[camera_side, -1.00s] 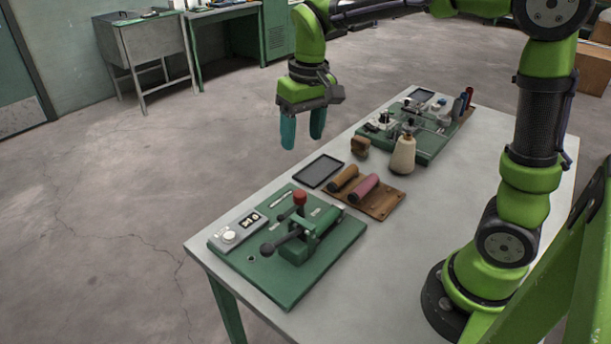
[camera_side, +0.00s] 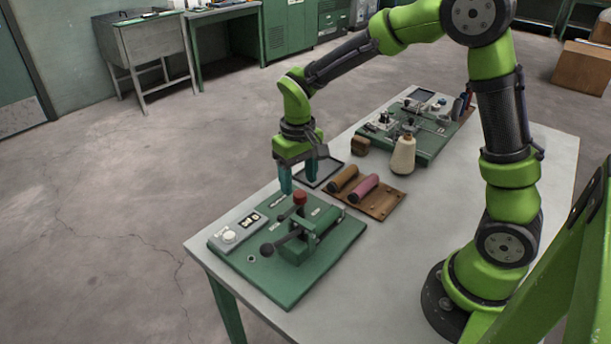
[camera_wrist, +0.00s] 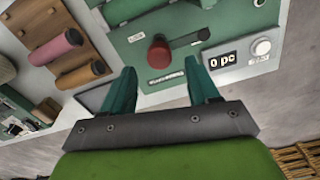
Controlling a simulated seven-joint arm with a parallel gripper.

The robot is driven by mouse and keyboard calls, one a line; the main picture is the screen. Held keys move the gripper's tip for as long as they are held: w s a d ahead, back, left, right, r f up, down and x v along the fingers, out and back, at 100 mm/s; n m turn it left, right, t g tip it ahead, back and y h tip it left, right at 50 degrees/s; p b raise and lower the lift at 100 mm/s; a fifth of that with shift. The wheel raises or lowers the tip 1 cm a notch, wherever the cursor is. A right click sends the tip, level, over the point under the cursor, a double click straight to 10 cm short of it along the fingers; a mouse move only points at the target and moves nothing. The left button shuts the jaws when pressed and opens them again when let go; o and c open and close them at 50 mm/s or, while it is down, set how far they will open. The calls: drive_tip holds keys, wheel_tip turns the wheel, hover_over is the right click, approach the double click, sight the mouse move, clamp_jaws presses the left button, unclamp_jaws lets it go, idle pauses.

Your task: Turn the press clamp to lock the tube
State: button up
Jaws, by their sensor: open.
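The press clamp (camera_side: 300,236) stands on a green base plate (camera_side: 287,290) at the near end of the table. Its red knob (camera_side: 300,197) points up, and a dark round knob (camera_side: 267,249) sticks out at its left. In the wrist view the red knob (camera_wrist: 159,55) is ahead of my fingertips. My gripper (camera_side: 299,187) is open and empty, pointing down just behind the red knob; no contact is clear. In the wrist view my gripper (camera_wrist: 164,80) shows its two teal fingers apart. I cannot make out a tube in the clamp.
A grey counter box (camera_side: 238,232) sits on the plate's left. A dark tray (camera_side: 322,172) and a wooden rack (camera_side: 383,207) with brown and pink rolls lie behind. The table's right side is clear.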

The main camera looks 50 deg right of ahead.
sight(299, 192)
drive_tip(key=shift+f, duration=1.7)
clamp_jaws()
